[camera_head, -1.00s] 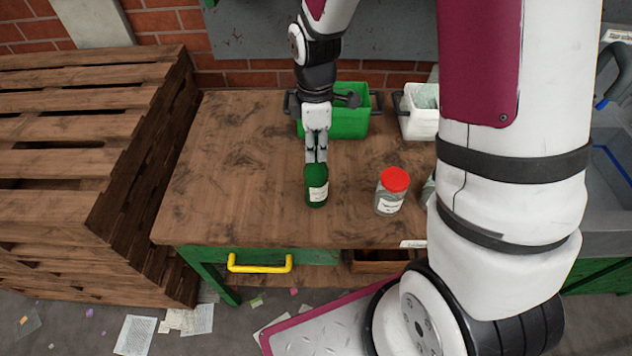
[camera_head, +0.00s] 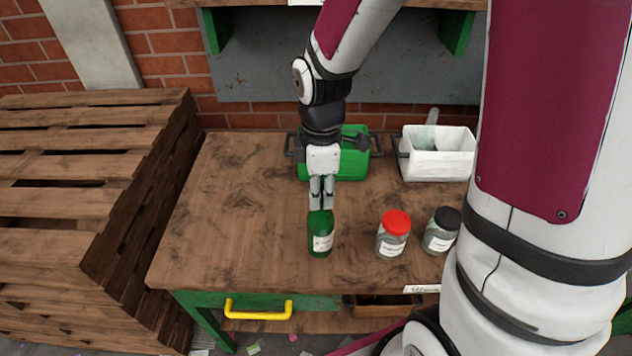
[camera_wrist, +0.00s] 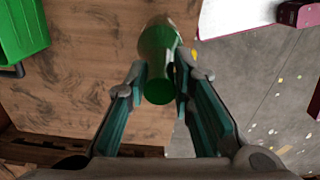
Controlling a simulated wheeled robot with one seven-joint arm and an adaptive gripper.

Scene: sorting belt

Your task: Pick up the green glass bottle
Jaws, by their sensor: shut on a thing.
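The green glass bottle (camera_head: 320,232) with a white label is upright near the front middle of the wooden workbench. My gripper (camera_head: 321,205) reaches down from above, with its fingers at the bottle's top. In the wrist view, the fingers (camera_wrist: 161,84) are on either side of the bottle (camera_wrist: 160,48), shut on its neck end. The neck is mostly hidden by the fingers in the head view. I cannot tell whether the bottle's base touches the bench.
Right of the bottle stand a red-lidded jar (camera_head: 393,238) and a black-lidded jar (camera_head: 441,230). A green bin (camera_head: 350,168) and a white bin (camera_head: 440,166) are behind. Wooden pallets (camera_head: 85,235) stand at the left. The bench's left part is clear.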

